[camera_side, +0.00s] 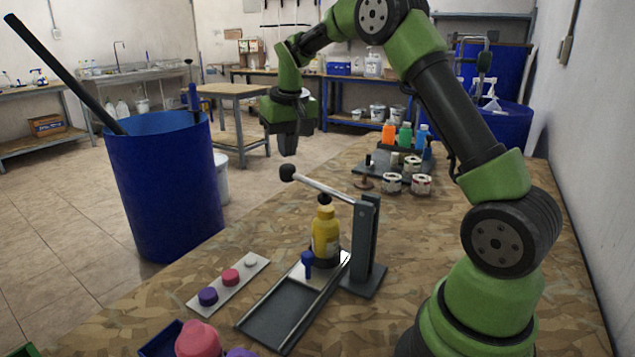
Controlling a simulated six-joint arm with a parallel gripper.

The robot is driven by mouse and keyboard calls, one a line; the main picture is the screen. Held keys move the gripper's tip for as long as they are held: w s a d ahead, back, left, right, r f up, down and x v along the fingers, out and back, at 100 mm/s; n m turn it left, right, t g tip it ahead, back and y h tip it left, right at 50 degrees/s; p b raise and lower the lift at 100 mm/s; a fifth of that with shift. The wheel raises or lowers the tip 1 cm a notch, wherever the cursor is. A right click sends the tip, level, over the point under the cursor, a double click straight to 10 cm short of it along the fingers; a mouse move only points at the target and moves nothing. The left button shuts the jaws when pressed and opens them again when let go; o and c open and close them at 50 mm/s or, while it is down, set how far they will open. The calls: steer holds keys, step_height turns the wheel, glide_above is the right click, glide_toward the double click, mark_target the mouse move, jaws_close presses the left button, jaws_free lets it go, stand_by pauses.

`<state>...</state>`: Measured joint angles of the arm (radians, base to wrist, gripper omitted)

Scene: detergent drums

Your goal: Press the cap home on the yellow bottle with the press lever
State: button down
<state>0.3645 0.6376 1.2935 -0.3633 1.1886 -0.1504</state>
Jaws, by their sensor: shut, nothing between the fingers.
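The yellow bottle (325,236) stands upright at the far end of a grey slide tray (274,309), under the press lever. The bar slopes up to the left, above the cap. My gripper (288,152) points down, shut and empty, just above the knob and apparently apart from it.
A blue peg (307,263) stands in front of the bottle. A white strip (229,284) carries purple, pink and white caps. Pink and purple items lie at the front edge. Behind stand orange (389,134), green and blue bottles and several labelled rolls. A blue drum (163,185) stands left of the table.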

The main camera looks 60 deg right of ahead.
mark_target(284, 168)
steer(key=shift+f, duration=1.15)
steer(key=shift+w+f, duration=0.25)
steer(key=shift+f, duration=0.5)
steer(key=shift+w+f, duration=0.2)
steer(key=shift+f, duration=0.5)
steer(key=shift+r, duration=0.1)
steer(key=shift+s+r, duration=0.25)
steer(key=shift+r, duration=0.55)
steer(key=shift+s+r, duration=0.2)
steer(key=shift+r, duration=1.6)
steer(key=shift+r, duration=2)
